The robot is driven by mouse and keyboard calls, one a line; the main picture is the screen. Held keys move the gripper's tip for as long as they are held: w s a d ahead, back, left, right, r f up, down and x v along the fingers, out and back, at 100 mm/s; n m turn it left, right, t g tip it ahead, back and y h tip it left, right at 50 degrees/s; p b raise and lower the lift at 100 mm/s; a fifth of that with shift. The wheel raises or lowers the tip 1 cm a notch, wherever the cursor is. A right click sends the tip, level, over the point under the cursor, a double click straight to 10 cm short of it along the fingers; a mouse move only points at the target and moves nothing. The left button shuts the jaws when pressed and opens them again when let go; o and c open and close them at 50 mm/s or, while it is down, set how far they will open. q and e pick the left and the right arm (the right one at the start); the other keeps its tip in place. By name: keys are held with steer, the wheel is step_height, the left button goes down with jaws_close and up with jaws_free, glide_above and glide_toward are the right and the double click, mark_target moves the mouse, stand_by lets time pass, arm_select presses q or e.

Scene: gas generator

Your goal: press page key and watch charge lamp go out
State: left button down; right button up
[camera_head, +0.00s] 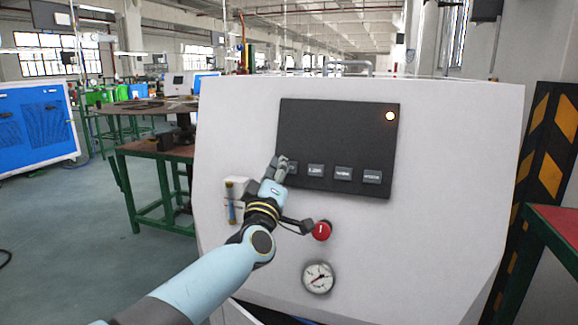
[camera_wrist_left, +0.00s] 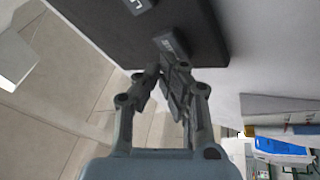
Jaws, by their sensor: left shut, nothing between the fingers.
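A dark control panel (camera_head: 335,135) is set in the front of the white generator housing (camera_head: 440,220). My right gripper is not in view.
A red button (camera_head: 322,230) is just right of my left wrist, with a pressure gauge (camera_head: 318,277) below. A small light-coloured fitting (camera_head: 235,190) is left of the wrist. A green-framed table (camera_head: 160,152) stands behind on the left; a striped post (camera_head: 545,150) stands right.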

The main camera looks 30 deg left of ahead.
arm_select(q)
steer(key=shift+s+d+r, duration=0.1)
steer(key=shift+s+r, duration=0.05)
steer(key=shift+s, duration=0.3)
steer(key=shift+p, duration=0.3)
steer(key=s+p, duration=0.1)
steer(key=s+r+p, duration=0.1)
steer(key=s, duration=0.1)
steer(key=s+d+p, duration=0.1)
steer(key=shift+s+r, duration=0.2)
steer(key=shift+s, duration=0.15)
stand_by(0.4)
